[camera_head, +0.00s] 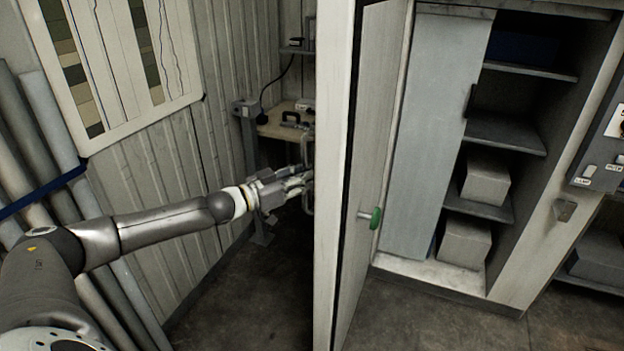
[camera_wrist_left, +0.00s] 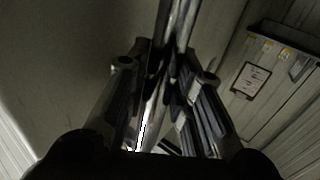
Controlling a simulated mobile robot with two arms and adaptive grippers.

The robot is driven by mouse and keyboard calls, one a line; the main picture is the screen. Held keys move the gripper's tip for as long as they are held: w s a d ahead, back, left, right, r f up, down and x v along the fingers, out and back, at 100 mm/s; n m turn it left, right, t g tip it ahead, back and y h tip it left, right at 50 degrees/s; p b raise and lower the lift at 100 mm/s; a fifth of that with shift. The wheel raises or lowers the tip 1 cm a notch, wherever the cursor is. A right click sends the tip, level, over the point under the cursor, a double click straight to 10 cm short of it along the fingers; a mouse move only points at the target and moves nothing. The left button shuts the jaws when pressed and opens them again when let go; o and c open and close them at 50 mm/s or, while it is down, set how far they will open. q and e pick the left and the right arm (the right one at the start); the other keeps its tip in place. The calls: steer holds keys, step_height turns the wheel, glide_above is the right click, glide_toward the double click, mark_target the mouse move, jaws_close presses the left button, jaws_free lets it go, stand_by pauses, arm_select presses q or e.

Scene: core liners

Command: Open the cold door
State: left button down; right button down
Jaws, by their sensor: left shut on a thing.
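The pale cold door (camera_head: 376,120) stands swung out from its frame, its thick edge toward me. A green-ended release knob (camera_head: 375,218) sticks out of its inner face. A metal bar handle (camera_head: 307,180) is on the outer side, partly hidden behind the door edge. My left gripper (camera_head: 303,181) reaches in from the left and is shut on this handle. In the left wrist view, the handle bar (camera_wrist_left: 178,35) runs down between the fingers of my left gripper (camera_wrist_left: 165,85). My right gripper is not in view.
Right of the door is an opening with shelves (camera_head: 505,133) holding grey boxes (camera_head: 485,180), partly covered by a grey panel (camera_head: 435,130). A small workbench (camera_head: 275,122) stands behind my left gripper. Pipes (camera_head: 42,125) and a wall board (camera_head: 125,60) are at the left.

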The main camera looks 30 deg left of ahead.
arm_select(q)
steer(key=shift+w+a+r, duration=0.15)
steer(key=shift+a+r, duration=0.3)
steer(key=shift+r, duration=0.1)
steer(key=c, duration=1.7)
jaws_free()
steer(key=o, duration=0.4)
steer(key=shift+w+d+f, duration=0.25)
steer(key=shift+w+f, duration=0.05)
steer(key=shift+w, duration=0.05)
steer(key=shift+o, duration=0.2)
steer(key=shift+f, duration=0.1)
steer(key=v, duration=1.2)
steer(key=shift+a, duration=0.1)
